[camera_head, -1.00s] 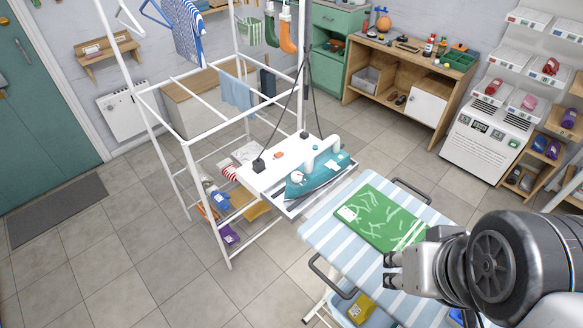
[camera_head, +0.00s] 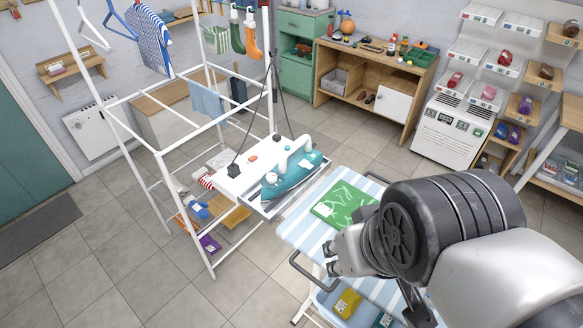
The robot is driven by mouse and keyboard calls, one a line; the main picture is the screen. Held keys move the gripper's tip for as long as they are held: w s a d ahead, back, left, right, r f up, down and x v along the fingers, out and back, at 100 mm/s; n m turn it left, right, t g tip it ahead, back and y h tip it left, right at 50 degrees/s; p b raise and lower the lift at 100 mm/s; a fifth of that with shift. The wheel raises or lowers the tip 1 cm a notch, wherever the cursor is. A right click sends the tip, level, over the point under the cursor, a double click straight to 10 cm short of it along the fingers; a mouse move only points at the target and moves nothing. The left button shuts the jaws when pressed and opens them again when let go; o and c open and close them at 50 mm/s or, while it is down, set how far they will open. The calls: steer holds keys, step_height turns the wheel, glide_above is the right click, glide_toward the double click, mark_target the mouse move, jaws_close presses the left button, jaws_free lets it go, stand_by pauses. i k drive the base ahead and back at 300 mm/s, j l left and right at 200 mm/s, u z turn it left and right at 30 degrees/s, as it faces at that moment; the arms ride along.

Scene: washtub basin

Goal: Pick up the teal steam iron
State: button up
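The teal steam iron (camera_head: 291,179) with a white handle sits on a white shelf board (camera_head: 241,178) that hangs at the corner of the white drying rack. My gripper (camera_head: 330,259) is over the left part of the striped ironing board (camera_head: 294,230), below and to the right of the iron in the picture. It is apart from the iron. The fingertips look spread with nothing between them. My arm hides much of the ironing board.
A green patterned package (camera_head: 341,204) lies on the ironing board. The white rack's posts (camera_head: 184,215) stand left of the iron, and dark cords (camera_head: 272,90) rise from its shelf. Tiled floor lies open at the lower left (camera_head: 110,260).

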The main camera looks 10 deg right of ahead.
mark_target(290, 174)
steer(key=i+j+z, duration=0.45)
steer(key=j, duration=0.15)
steer(key=j+z, duration=0.2)
steer(key=i+j+z, duration=0.2)
steer(key=j, duration=0.25)
steer(key=i+j+z, duration=0.2)
steer(key=j, duration=0.2)
steer(key=k+l, duration=0.05)
steer(key=k, duration=0.05)
